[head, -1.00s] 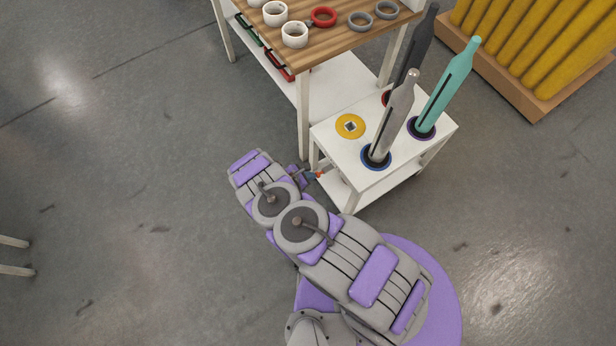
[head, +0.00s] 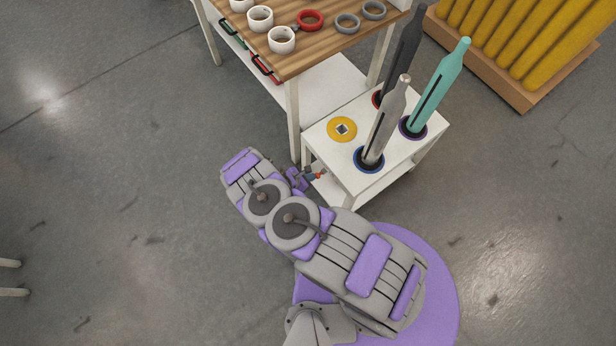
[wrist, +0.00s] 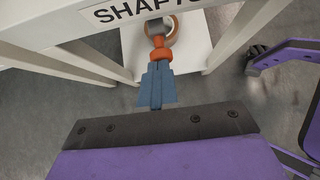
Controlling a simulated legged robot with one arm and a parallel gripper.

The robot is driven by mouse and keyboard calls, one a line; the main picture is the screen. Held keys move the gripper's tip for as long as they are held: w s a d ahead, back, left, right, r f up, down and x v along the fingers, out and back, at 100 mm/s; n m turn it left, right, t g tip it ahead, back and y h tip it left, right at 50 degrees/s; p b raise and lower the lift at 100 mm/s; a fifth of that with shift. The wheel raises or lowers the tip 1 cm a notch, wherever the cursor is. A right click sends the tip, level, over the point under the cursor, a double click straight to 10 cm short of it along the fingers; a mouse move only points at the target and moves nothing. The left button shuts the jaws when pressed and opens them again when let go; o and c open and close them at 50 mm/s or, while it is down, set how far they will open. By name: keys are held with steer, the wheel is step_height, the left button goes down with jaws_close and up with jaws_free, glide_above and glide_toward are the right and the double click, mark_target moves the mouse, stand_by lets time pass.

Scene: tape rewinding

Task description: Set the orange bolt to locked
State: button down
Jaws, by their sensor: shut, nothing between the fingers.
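The orange bolt (wrist: 157,41) shows in the wrist view just below the white stand's labelled edge, with a rounded orange end facing my gripper. In the head view it is a small orange spot (head: 320,175) at the near left side of the stand. My gripper (wrist: 157,68) is shut, its blue fingers together, with the tips right at the orange end. I cannot tell whether they touch it. In the head view my gripper (head: 311,173) is beside the stand's left edge, largely hidden by my arm. The bolt's locked or unlocked position is not clear.
The white stand (head: 345,160) carries a yellow disc (head: 342,129) and tall grey, dark and teal bottle-shaped posts. A wooden-topped table (head: 330,45) with several rings is behind. An orange-brown ring (wrist: 170,36) shows below the stand's edge.

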steer(key=f+p+v, duration=0.1)
steer(key=v, duration=0.5)
steer(key=s+a+f+p+v, duration=0.1)
steer(key=p+v, duration=0.1)
steer(key=v, duration=0.4)
steer(key=shift+a+r, duration=0.3)
steer(key=shift+a, duration=0.25)
steer(key=shift+s, duration=0.15)
